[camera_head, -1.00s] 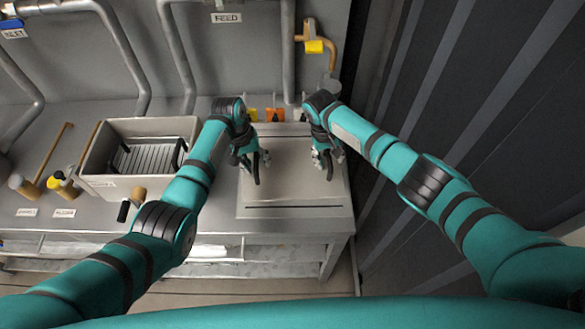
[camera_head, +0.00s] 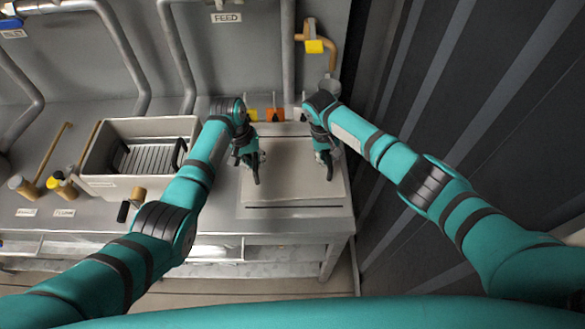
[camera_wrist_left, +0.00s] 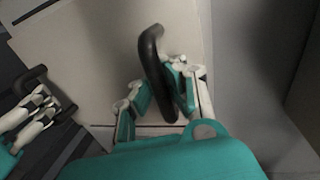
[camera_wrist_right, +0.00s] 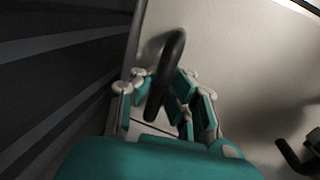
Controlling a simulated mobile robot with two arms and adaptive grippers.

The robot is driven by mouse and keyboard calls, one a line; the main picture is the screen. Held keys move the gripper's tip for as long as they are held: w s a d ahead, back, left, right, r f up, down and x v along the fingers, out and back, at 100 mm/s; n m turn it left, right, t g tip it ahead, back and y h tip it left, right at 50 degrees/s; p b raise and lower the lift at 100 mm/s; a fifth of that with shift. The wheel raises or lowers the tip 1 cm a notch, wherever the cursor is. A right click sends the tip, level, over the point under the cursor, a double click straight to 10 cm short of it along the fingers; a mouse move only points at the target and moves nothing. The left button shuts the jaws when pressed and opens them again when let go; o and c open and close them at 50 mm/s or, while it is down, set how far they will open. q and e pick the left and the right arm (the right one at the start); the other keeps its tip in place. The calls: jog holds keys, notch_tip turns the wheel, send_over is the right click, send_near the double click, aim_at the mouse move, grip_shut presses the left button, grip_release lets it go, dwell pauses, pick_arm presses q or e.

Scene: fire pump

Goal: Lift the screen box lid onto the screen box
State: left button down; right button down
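The screen box lid (camera_head: 292,188) is a flat pale plate lying on the bench at the right, with two upright black handles. The screen box (camera_head: 100,182) is an open grey bin to its left, with a slatted screen (camera_head: 148,158) and black handles inside. My left gripper (camera_head: 250,160) is at the lid's left handle, and its fingers sit either side of that handle (camera_wrist_left: 152,60) in the left wrist view. My right gripper (camera_head: 325,157) is likewise at the right handle (camera_wrist_right: 168,70). Both look closed on the handles; finger contact is partly hidden.
Wooden-handled tools (camera_head: 55,160) lie left of the screen box. A short black-and-tan tool (camera_head: 131,204) is at its front. Yellow and orange items (camera_head: 275,115) stand behind the lid. Pipes (camera_head: 180,60) rise at the back; a dark ribbed wall (camera_head: 480,120) is close on the right.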

pick_arm(q)
jog(key=shift+r, duration=0.1)
pick_arm(e)
jog(key=shift+r, duration=0.1)
